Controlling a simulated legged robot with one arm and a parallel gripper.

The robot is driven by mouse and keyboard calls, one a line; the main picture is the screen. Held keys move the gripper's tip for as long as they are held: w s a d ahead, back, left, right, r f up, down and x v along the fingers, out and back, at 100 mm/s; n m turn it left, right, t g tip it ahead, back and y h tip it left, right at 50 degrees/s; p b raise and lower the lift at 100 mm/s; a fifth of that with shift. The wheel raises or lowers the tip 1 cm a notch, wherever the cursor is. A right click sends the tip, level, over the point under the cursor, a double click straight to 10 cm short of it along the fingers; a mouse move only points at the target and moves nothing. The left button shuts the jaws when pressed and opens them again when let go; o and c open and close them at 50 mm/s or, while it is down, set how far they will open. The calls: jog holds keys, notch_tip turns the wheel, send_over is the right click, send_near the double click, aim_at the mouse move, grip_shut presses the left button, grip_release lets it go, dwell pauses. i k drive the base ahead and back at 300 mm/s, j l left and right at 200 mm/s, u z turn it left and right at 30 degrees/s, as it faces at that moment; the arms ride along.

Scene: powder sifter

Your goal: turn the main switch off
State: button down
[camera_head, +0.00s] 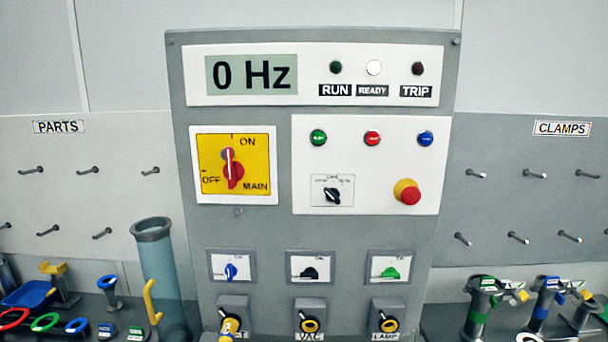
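The main switch (232,170) is a red rotary handle on a yellow plate (257,170) marked ON at the top, OFF at the lower left and MAIN at the lower right. Its handle stands close to vertical, with a pale line on its upper part towards ON. The plate sits on a white panel at the left of the grey control cabinet (285,228). Nothing covers the switch. My gripper is not in view.
The display (251,75) reads 0 Hz, and the READY lamp (374,68) looks white. A red emergency button (407,192) sits right of the switch. A tall translucent tube (163,280) stands left of the cabinet. Clamps (481,305) stand at right. The cabinet's front is unobstructed.

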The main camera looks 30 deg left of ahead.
aim_at(234, 171)
jog(key=j+u, duration=0.1)
jog(key=u, duration=0.3)
jog(key=k+j+u, duration=0.1)
jog(key=u, duration=0.25)
jog(key=j+u, duration=0.2)
jog(key=u, duration=0.2)
jog(key=j+u, duration=0.15)
jog(key=u, duration=0.25)
